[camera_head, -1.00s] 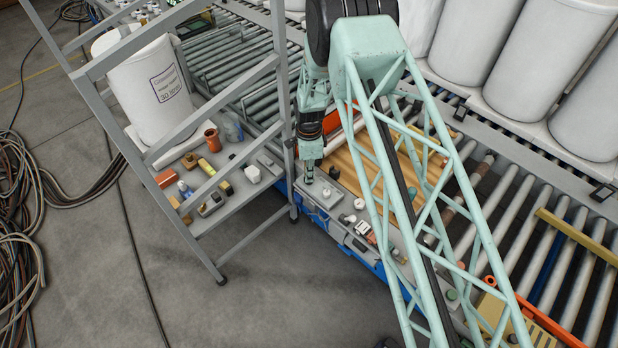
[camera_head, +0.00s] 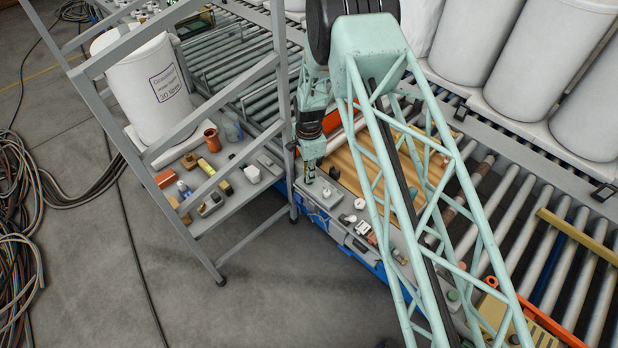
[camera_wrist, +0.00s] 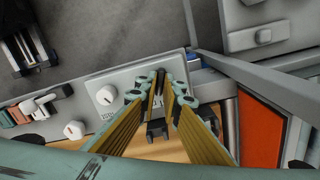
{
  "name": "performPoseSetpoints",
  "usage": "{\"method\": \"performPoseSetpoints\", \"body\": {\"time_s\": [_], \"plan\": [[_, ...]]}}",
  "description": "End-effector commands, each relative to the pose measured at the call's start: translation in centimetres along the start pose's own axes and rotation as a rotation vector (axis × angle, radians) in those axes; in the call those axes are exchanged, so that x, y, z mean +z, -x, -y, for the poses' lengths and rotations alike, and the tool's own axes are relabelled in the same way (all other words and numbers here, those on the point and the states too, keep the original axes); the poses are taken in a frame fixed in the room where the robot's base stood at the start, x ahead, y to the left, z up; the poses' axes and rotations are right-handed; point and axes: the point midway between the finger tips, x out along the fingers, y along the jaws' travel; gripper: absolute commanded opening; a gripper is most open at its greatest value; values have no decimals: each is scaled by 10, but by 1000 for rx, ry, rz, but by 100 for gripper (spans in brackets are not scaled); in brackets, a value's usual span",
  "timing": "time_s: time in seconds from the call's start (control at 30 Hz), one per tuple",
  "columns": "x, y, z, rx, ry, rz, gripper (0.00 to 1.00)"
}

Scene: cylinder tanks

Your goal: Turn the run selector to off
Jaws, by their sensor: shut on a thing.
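A grey control plate (camera_head: 316,203) sits on the near edge of the conveyor; it also shows in the wrist view (camera_wrist: 128,77). A white round knob (camera_wrist: 105,95) stands on its left part in the wrist view, with small dark lettering beside it that I cannot read. My gripper (camera_wrist: 160,92) points down at the other end of the plate, to the right of that knob. Its fingers are closed about a small dark part, seemingly the run selector, which they mostly hide. In the head view my gripper (camera_head: 309,180) meets the plate at its far end.
A grey step frame (camera_head: 285,100) stands close to the left of my gripper. More white knobs and small switches (camera_head: 361,228) line the conveyor edge towards the front. White tanks (camera_head: 525,60) stand behind. An orange-red panel (camera_wrist: 260,132) lies right in the wrist view.

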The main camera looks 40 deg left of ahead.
Motion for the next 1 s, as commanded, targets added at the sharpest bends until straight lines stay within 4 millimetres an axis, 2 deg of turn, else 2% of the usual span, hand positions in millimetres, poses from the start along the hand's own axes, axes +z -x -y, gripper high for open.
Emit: {"method": "performPoseSetpoints", "body": {"time_s": [0.5,1.0], "plan": [[0,0,0,0,207,0,1],[0,0,0,0,241,0,1]]}}
